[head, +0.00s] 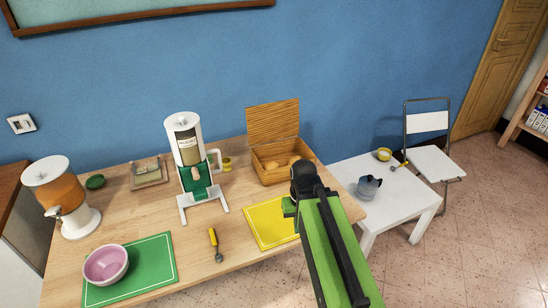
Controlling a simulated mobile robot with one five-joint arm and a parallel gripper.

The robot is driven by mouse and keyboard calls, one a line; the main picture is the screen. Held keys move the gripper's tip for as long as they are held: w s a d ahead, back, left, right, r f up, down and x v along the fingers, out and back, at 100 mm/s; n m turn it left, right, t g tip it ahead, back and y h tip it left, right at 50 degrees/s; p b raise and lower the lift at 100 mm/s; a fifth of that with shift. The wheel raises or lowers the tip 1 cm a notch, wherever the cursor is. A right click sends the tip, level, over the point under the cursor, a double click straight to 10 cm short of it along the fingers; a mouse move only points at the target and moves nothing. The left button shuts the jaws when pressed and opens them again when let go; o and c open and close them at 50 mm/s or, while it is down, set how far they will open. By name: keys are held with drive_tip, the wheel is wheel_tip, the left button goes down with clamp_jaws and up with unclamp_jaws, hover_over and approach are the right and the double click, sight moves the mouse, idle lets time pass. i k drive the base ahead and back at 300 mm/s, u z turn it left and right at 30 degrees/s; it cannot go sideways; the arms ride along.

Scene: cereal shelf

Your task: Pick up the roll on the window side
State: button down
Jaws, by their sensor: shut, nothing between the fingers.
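Inside are a brown roll (271,165) on the left and another roll (294,160) on the right, partly hidden by the rim. No window is in view, so I cannot tell which roll is on the window side. My arm reaches in from the lower right. My gripper (289,206) is shut and empty, in front of the basket and over the yellow mat's right end in the picture; my arm hides part of it.
A yellow mat (268,224) lies in front of the basket. A cereal dispenser (187,150) stands left of it, with a scoop (215,240) in front. A pink bowl (106,265) sits on a green mat at left. A white side table (395,197) holds a moka pot (368,187).

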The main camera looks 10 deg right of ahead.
sight(272, 166)
drive_tip(key=u, duration=2.75)
drive_tip(key=k, duration=1.4)
drive_tip(key=z, duration=1.3)
drive_tip(key=i, duration=1.1)
